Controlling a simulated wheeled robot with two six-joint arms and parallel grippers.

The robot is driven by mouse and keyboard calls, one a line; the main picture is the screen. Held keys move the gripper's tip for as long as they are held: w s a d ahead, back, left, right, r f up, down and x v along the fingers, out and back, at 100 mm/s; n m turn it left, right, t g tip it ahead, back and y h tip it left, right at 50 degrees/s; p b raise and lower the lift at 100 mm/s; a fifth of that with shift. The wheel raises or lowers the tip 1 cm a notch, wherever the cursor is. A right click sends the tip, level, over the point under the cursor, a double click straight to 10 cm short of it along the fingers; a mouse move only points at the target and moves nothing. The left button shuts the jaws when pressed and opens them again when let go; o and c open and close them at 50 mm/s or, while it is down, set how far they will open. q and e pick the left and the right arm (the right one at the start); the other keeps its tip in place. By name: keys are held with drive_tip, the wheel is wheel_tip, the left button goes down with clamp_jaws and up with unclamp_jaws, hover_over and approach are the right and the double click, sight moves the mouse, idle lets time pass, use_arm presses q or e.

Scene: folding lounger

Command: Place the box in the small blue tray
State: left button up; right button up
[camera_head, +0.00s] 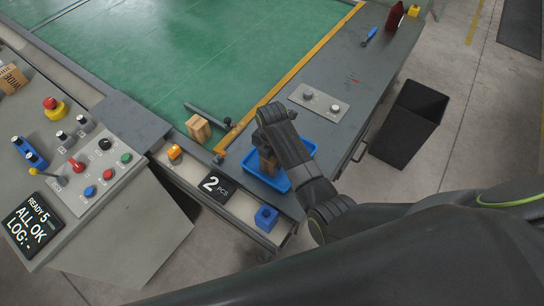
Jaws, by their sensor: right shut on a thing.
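The small blue tray (280,186) lies on the grey ledge at the near right of the green table, partly hidden by my right arm. My right gripper (266,150) is over the tray, pointing down, and is shut on a brown box (268,163). The box shows only in part below the gripper; I cannot tell whether it touches the tray floor. Another brown box (199,127) stands on the near edge of the green table, left of the tray. My left gripper is not in view.
A control panel (100,172) with buttons and a screen stands at the left. A "2 PCS" display (216,188) and a blue button box (265,218) are on the front edge. A black bin (408,125) stands on the floor at right. A metal plate with knobs (319,102) lies beyond the tray.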

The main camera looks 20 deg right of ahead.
drive_tip(key=o, duration=1)
wheel_tip(320, 180, up, 8)
drive_tip(key=shift+r, duration=0.25)
wheel_tip(320, 180, up, 3)
drive_tip(key=shift+f+p, duration=0.1)
drive_tip(key=shift+p, duration=0.3)
drive_tip(key=shift+r, duration=0.5)
drive_tip(key=shift+f, duration=0.1)
